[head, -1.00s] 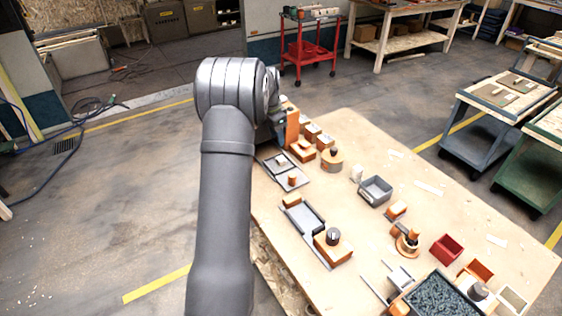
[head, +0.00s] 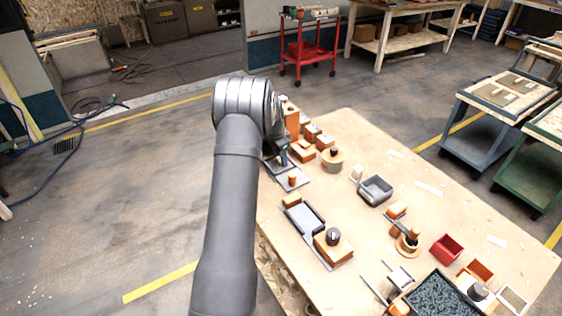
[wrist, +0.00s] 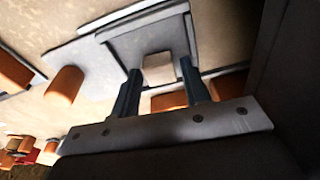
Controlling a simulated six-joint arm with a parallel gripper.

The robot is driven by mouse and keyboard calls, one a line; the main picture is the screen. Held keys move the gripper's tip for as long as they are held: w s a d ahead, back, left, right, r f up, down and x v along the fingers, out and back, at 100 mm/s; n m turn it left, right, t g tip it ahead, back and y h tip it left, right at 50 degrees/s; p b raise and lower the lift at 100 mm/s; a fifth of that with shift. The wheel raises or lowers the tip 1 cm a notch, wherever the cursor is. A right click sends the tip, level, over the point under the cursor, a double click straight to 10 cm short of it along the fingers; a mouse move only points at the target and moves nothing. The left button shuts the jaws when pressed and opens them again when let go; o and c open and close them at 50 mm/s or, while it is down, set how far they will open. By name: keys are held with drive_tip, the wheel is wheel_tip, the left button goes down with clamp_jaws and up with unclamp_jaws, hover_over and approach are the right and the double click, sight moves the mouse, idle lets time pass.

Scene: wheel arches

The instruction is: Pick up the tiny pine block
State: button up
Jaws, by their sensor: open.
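The tiny pine block (wrist: 158,69) is a small pale block on a grey tray (wrist: 122,42) in the wrist view. My gripper (wrist: 160,66) is open, with one dark finger on each side of the block. I cannot tell whether either finger touches it. In the head view my gripper (head: 283,156) is low over the grey tray at the table's near left edge, and the block is not clear behind it.
An orange cylinder (head: 292,180) stands on the tray's plate, close to my gripper.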

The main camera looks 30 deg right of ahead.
drive_tip(key=shift+c, duration=0.4)
drive_tip(key=c, duration=0.6)
drive_tip(key=shift+c, duration=0.2)
drive_tip(key=shift+r, duration=0.1)
